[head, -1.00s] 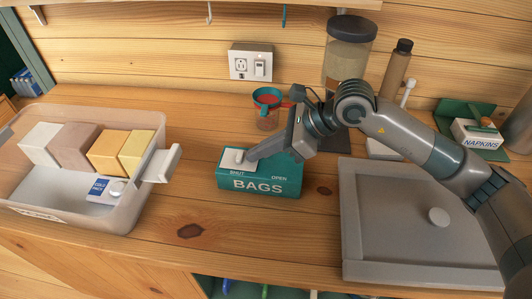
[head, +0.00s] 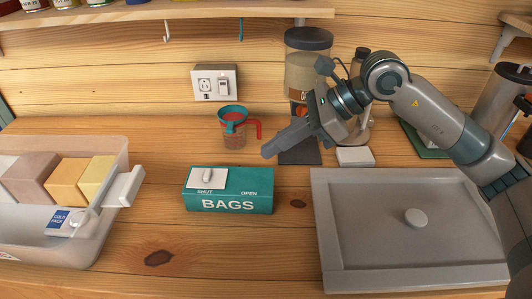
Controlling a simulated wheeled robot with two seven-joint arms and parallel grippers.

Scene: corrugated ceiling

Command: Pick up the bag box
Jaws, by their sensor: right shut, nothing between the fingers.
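The bag box (head: 229,191) is a teal box marked BAGS, with SHUT and OPEN on its top and a white slider near the SHUT end. It stands on the wooden counter in the middle of the head view. My right gripper (head: 268,152) is shut and empty. It is above and to the right of the box, apart from it, pointing down-left. My left gripper is not in view.
A clear bin (head: 103,221) with several blocks and a cold pack stands at left. A grey lidded tray (head: 370,247) lies at right. A measuring cup (head: 234,139) and a coffee dispenser (head: 306,70) stand behind. Counter in front of the box is clear.

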